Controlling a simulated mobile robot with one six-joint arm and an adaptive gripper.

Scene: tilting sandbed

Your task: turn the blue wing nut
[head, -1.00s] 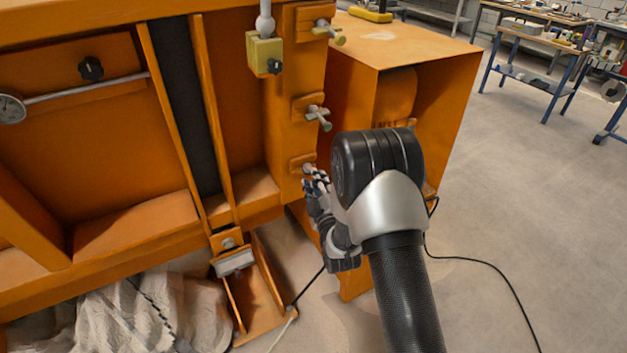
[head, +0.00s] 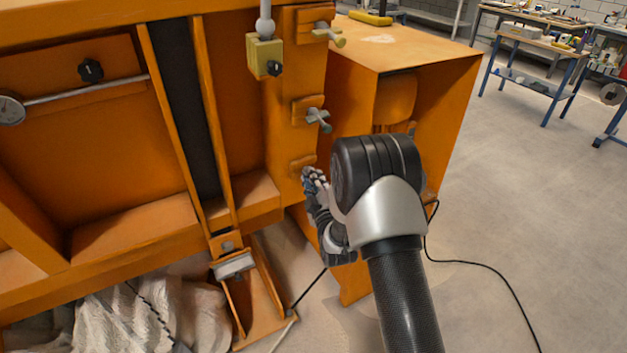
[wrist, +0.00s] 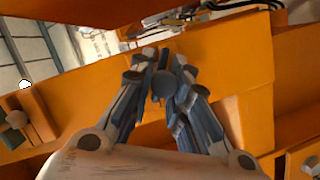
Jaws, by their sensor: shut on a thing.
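My gripper (head: 311,180) is at the lowest orange bracket (head: 302,163) on the right-hand post of the orange frame. In the wrist view, the fingers (wrist: 160,68) are closed in around a blue-grey wing nut (wrist: 163,87), whose rounded end shows between them. In the head view, my fingers hide this nut. Its exact angle is hard to tell. A grey wing nut (head: 317,117) sits on the middle bracket above, and a yellowish one (head: 330,33) sits on the top bracket.
A yellow-green block (head: 264,53) with a black knob hangs left of the post. An orange box-shaped cabinet (head: 420,75) stands close behind my arm. A black cable (head: 490,282) lies on the floor. Open floor is at the right, with workbenches (head: 535,75) farther back.

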